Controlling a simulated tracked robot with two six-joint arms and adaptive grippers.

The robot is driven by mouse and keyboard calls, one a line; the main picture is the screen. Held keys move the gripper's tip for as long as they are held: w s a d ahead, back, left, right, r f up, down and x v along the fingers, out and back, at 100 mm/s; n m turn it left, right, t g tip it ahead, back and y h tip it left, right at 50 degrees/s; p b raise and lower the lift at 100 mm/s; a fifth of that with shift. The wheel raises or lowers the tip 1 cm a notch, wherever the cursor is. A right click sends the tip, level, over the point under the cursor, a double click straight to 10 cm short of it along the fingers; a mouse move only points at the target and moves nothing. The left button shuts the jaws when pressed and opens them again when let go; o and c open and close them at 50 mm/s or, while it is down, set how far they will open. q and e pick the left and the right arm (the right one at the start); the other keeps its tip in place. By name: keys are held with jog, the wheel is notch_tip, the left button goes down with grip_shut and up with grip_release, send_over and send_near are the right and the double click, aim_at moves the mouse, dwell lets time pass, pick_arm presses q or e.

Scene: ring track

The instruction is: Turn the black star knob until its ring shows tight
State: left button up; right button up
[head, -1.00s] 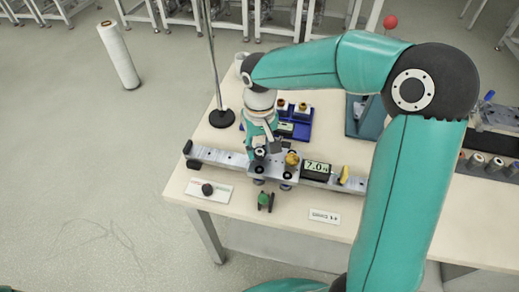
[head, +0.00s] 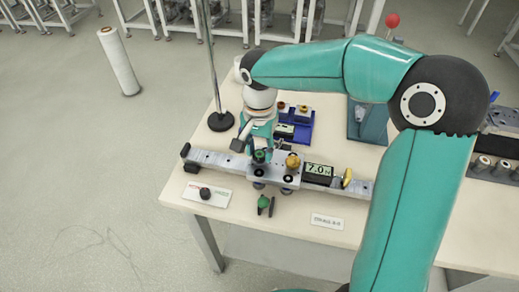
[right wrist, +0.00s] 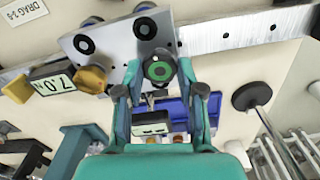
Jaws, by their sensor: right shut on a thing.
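The black star knob (head: 261,157) stands on a grey carriage on the long metal rail. In the right wrist view the knob (right wrist: 158,71) has a green ring showing on its top. My right gripper (head: 259,149) comes down over it from behind. In the right wrist view its two fingers (right wrist: 158,90) stand on either side of the knob, shut on it. The carriage (right wrist: 100,42) also bears a brass knob (head: 292,161) and a display (head: 319,169) reading 7.0. My left gripper is not in view.
A card with a black knob (head: 205,193) lies at the front left. A green-topped part (head: 264,203) sits before the carriage. A pole on a black base (head: 221,121) and blue tray (head: 300,130) stand behind. A card reading DRAG (right wrist: 27,14) lies at the front.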

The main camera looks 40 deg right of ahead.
aim_at(259, 153)
jog(key=shift+w+r+m, duration=0.2)
jog(key=shift+r+m, duration=0.1)
jog(key=o, duration=0.9)
jog(key=shift+o, duration=1.3)
jog(key=shift+s, duration=0.1)
jog(key=shift+f, duration=0.15)
notch_tip(259, 153, up, 12)
jog(key=shift+f, duration=0.1)
